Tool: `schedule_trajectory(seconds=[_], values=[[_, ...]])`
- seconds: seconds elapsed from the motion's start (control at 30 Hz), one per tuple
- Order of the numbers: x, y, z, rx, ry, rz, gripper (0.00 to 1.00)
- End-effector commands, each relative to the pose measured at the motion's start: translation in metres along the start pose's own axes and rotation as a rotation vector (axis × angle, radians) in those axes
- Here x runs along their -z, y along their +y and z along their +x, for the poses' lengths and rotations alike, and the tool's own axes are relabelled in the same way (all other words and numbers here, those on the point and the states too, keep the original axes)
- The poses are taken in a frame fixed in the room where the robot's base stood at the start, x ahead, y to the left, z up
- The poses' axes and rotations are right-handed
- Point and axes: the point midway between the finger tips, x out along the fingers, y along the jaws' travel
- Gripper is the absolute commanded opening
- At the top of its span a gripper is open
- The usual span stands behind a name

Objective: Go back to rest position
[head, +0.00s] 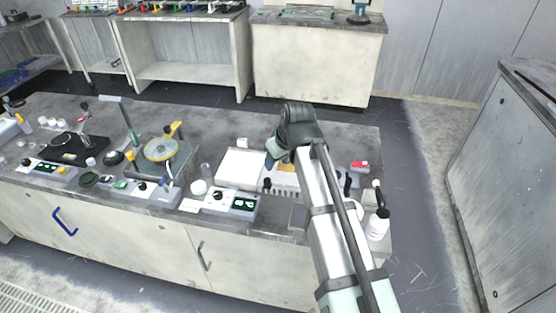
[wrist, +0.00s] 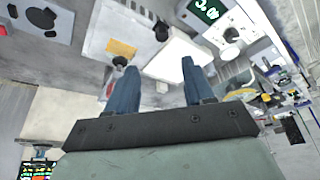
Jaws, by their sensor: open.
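My gripper (wrist: 160,85) shows in the wrist view with its two blue fingers spread apart and nothing between them. In the head view my gripper (head: 272,160) hangs over the bench (head: 345,137), just right of a white flat-topped device (head: 240,165). The same white device (wrist: 178,58) lies beyond the fingertips in the wrist view. Whether the fingers touch anything is hard to tell; my arm hides part of the bench below it.
A polishing unit with a yellow disc (head: 160,149) stands left of the white device. A control box with a lit display (head: 243,204) is at the front edge. A white bottle (head: 377,228) and a red item (head: 360,165) are to the right. The bench's back right is clear.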

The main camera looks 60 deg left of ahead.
Motion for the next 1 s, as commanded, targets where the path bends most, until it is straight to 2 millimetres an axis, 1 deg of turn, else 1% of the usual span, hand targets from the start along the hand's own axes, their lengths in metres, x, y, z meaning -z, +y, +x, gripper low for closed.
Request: schedule_trajectory(seconds=[0.33, 0.4, 0.47, 0.57, 0.67, 0.7, 0.77, 0.8, 0.87, 0.9, 0.97, 1.0], values=[[0.000, 0.000, 0.000, 0.000, 0.000, 0.000, 0.52], [-0.001, 0.005, 0.002, -0.005, -0.002, 0.006, 0.52], [-0.003, 0.015, 0.004, -0.015, -0.007, 0.018, 0.52], [-0.011, 0.049, 0.014, -0.050, -0.026, 0.059, 0.52], [-0.027, 0.099, 0.028, -0.102, -0.056, 0.121, 0.52], [-0.036, 0.122, 0.034, -0.126, -0.070, 0.148, 0.52], [-0.051, 0.156, 0.042, -0.162, -0.090, 0.189, 0.52], [-0.062, 0.178, 0.047, -0.185, -0.104, 0.215, 0.52], [-0.079, 0.211, 0.054, -0.218, -0.125, 0.254, 0.52], [-0.091, 0.232, 0.059, -0.241, -0.139, 0.279, 0.52], [-0.111, 0.263, 0.065, -0.274, -0.160, 0.317, 0.52], [-0.124, 0.283, 0.069, -0.295, -0.175, 0.340, 0.52]])
